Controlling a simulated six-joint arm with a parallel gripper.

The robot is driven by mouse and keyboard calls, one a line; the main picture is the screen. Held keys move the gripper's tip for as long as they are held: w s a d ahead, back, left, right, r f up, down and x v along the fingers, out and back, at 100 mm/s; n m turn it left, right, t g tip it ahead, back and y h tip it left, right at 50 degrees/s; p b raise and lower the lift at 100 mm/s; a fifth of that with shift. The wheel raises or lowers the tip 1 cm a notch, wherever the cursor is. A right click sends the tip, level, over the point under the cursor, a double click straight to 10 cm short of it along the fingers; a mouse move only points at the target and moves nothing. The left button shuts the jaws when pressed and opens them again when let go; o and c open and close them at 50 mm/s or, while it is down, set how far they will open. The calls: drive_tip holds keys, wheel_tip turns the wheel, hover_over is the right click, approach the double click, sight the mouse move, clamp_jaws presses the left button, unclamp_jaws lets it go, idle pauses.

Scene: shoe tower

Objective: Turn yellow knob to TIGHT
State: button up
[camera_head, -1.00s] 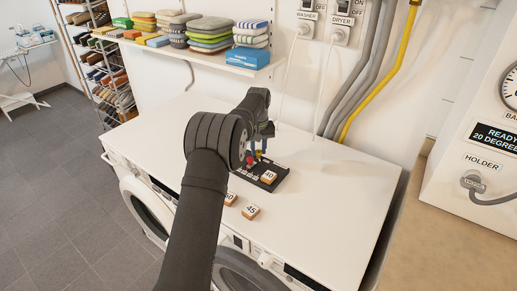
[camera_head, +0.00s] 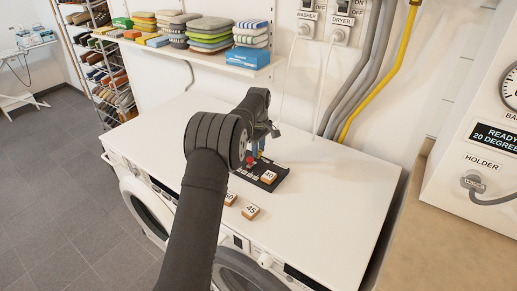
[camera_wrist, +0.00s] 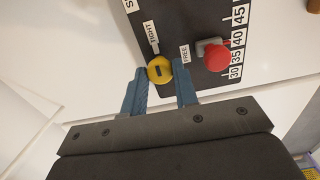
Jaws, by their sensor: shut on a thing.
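The yellow knob (camera_wrist: 159,69) sits on a black panel (camera_wrist: 185,20) in the wrist view, with a small dark mark on its top. A TIGHT label (camera_wrist: 153,36) lies beyond it and a FREE label (camera_wrist: 185,53) to its right. My gripper (camera_wrist: 160,82) has its two blue fingers on either side of the knob and is shut on it. I cannot tell exactly which label the knob points to. In the head view my gripper (camera_head: 258,150) is over the black panel (camera_head: 267,182), partly behind my arm, and hides the knob.
A red knob (camera_wrist: 216,56) stands right of the yellow one, by a scale from 30 to 45. The top's right side is clear.

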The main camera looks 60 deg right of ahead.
idle(0.3)
drive_tip(key=o, duration=1)
drive_tip(key=shift+r, duration=0.1)
wheel_tip(320, 180, up, 17)
drive_tip(key=shift+r, duration=0.15)
idle(0.4)
wheel_tip(320, 180, down, 18)
drive_tip(key=shift+r, duration=0.2)
idle(0.3)
